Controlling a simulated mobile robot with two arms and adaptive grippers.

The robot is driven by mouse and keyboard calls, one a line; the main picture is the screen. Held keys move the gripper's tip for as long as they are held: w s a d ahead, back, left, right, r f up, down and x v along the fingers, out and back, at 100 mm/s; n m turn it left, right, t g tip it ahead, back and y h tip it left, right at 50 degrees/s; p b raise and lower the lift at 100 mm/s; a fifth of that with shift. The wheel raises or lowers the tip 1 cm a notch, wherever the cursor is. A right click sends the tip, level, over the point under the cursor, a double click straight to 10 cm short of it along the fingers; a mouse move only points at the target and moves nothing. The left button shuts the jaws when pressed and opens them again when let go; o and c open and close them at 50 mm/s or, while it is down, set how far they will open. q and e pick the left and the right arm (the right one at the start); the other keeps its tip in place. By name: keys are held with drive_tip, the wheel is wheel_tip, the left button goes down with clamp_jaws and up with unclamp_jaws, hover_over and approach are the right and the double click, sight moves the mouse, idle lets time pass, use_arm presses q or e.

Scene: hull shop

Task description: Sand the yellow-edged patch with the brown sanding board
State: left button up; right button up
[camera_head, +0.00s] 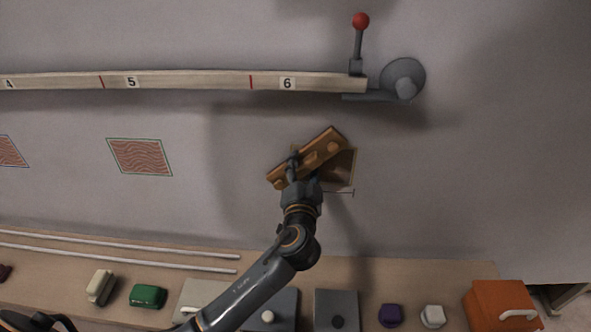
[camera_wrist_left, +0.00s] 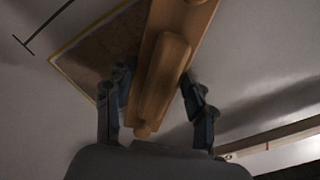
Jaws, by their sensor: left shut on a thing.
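The brown sanding board (camera_head: 321,151) is tilted up to the right in front of the wall. My left gripper (camera_head: 292,170) is shut on its handle. In the left wrist view the board (camera_wrist_left: 190,40) runs up from between the two fingers (camera_wrist_left: 158,105). The yellow-edged patch (camera_head: 340,172) is on the wall behind the board, which hides much of it. Its brown face and yellow edge (camera_wrist_left: 85,58) show left of the board in the wrist view. I cannot tell whether the board touches the patch. My right gripper is not in view.
A wooden batten (camera_head: 200,82) with numbers crosses the wall above, ending at a grey clamp (camera_head: 403,80) with a red-knobbed lever (camera_head: 360,22). A green-edged patch (camera_head: 140,157) is to the left. The bench (camera_head: 270,265) below carries blocks and an orange box (camera_head: 502,305).

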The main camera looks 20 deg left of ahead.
sight(353, 162)
use_arm(q)
drive_tip(key=shift+w+d+f+b, duration=0.1)
drive_tip(key=shift+w+d+b, duration=0.15)
drive_tip(key=shift+d, duration=0.4)
drive_tip(key=shift+w+d+b, duration=0.15)
drive_tip(key=shift+d+b, duration=0.2)
drive_tip(key=shift+d, duration=0.25)
drive_tip(key=shift+w+d+b, duration=0.25)
drive_tip(key=shift+d+b, duration=0.1)
drive_tip(key=shift+d, duration=0.5)
drive_tip(key=shift+w+d+b, duration=0.25)
drive_tip(key=shift+d+b, duration=0.05)
drive_tip(key=shift+d, duration=0.55)
drive_tip(key=shift+w+d+b, duration=0.15)
drive_tip(key=shift+d+b, duration=0.15)
drive_tip(key=shift+d, duration=0.25)
drive_tip(key=shift+w+d+b, duration=0.15)
drive_tip(key=shift+d+b, duration=0.1)
drive_tip(key=shift+d, duration=0.25)
drive_tip(key=shift+w+d+b, duration=0.2)
drive_tip(key=shift+d+b, duration=0.15)
drive_tip(key=shift+d, duration=0.3)
drive_tip(key=shift+w+d+b, duration=0.25)
drive_tip(key=shift+d+b, duration=0.25)
drive_tip(key=shift+d, duration=0.5)
drive_tip(key=o, duration=0.5)
drive_tip(key=c, duration=0.5)
drive_tip(key=shift+s, duration=0.1)
